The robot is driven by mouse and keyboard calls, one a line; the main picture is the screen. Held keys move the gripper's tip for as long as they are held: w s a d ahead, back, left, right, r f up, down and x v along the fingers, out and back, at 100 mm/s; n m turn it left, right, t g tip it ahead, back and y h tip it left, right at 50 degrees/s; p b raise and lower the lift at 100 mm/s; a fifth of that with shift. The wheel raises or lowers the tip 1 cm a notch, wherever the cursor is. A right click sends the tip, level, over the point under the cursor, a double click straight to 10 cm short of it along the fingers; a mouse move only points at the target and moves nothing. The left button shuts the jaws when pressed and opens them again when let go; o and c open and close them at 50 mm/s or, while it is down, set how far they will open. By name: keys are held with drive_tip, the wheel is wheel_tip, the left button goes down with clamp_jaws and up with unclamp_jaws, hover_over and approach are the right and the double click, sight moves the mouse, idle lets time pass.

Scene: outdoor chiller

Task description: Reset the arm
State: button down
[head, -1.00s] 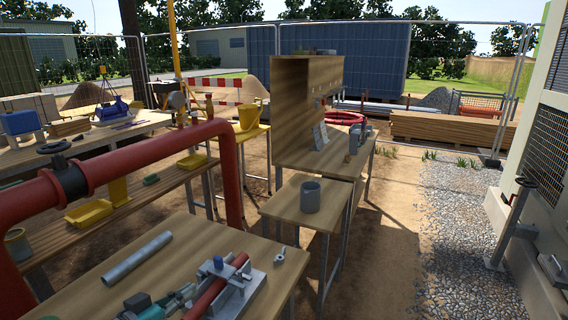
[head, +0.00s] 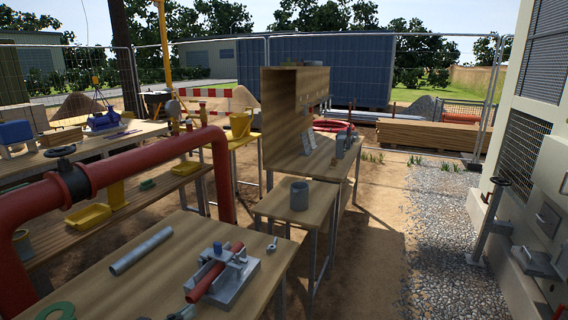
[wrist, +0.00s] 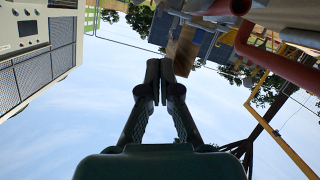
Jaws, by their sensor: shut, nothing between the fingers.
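My gripper (wrist: 160,88) shows in the wrist view with its two dark fingers together and nothing between them. It points away over the yard, and the picture there is turned, with sky below and the workbenches at the top. Its fingertips are clear of everything I can see. The head view does not show the gripper. My arm is not clearly visible in the head view.
A near workbench (head: 165,236) carries a vise (head: 221,274) holding a red pipe and a loose grey pipe (head: 141,250). A big red pipe (head: 130,165) arches at left. A small table (head: 275,206) holds a grey cup (head: 299,195). Gravel (head: 440,220) lies right, beside the chiller (head: 535,170).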

drive_tip(key=d+f, duration=0.2)
drive_tip(key=f, duration=0.1)
drive_tip(key=d+f+n+y, duration=0.1)
drive_tip(key=d+f, duration=0.2)
drive_tip(key=f, duration=0.1)
drive_tip(key=w+d+f+n, duration=0.1)
drive_tip(key=d+f, duration=0.1)
drive_tip(key=f, duration=0.1)
drive_tip(key=shift+d+f+y, duration=0.15)
drive_tip(key=shift+f+y, duration=0.05)
drive_tip(key=shift+y, duration=0.1)
drive_tip(key=s+d+f+n+g+y, duration=0.1)
drive_tip(key=s+d+f+n+y, duration=0.1)
drive_tip(key=s+d+f, duration=0.65)
drive_tip(key=s+d+f+n+y, duration=0.25)
drive_tip(key=s+d+f, duration=0.25)
drive_tip(key=d+f, duration=0.55)
drive_tip(key=s+d+r+m+y, duration=0.1)
drive_tip(key=s+d, duration=0.3)
drive_tip(key=s, duration=0.4)
drive_tip(key=s+d+r+y, duration=0.1)
drive_tip(key=s+d, duration=0.3)
drive_tip(key=s, duration=0.4)
drive_tip(key=s+d+r+m+t+h, duration=0.1)
drive_tip(key=s+d+r+m, duration=0.3)
drive_tip(key=s+r, duration=0.9)
drive_tip(key=shift+s+d+r+t+h, duration=0.35)
drive_tip(key=shift+s+d+t, duration=0.15)
drive_tip(key=shift+s, duration=0.15)
